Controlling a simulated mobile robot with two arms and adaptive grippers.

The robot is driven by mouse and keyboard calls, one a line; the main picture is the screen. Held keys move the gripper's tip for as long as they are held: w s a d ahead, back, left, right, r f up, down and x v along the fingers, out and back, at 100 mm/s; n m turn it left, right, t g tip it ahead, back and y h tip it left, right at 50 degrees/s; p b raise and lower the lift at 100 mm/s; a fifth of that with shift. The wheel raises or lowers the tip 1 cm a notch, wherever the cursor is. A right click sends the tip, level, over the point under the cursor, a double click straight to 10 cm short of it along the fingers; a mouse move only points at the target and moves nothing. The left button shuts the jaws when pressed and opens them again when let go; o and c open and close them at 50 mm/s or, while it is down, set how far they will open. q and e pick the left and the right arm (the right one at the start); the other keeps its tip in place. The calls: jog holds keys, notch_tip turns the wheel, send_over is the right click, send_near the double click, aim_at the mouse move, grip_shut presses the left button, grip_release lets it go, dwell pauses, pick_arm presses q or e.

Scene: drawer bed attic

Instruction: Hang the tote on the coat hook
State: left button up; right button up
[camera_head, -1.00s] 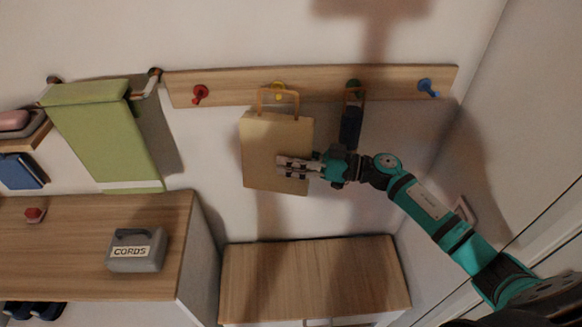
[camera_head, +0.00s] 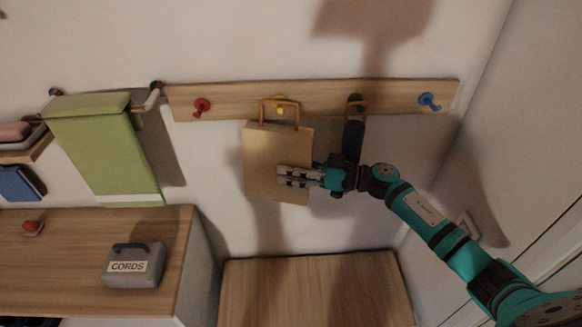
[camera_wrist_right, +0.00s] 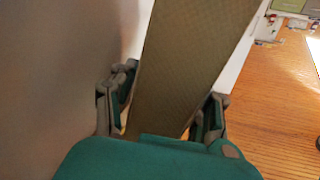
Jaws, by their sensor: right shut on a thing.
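The tan tote (camera_head: 262,160) hangs upright in front of the wall, with its brown-orange handle (camera_head: 279,100) raised. My right gripper (camera_head: 284,176) is shut on the tote's body at its right side. In the right wrist view the tote (camera_wrist_right: 185,60) stands between the two fingers of the gripper (camera_wrist_right: 163,108). The yellow hook (camera_head: 280,106) shows inside the handle's loop. I cannot tell whether the handle is around the hook or only in front of it. My left gripper is out of view.
The wooden rail (camera_head: 230,99) also carries a red hook (camera_head: 201,106), a green hook (camera_head: 355,101) with a dark item (camera_head: 353,138), and a blue hook (camera_head: 428,101). A green towel (camera_head: 105,150) hangs at left. A wooden cabinet top (camera_head: 315,290) below is clear.

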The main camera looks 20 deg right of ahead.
jog(key=o, duration=1.4)
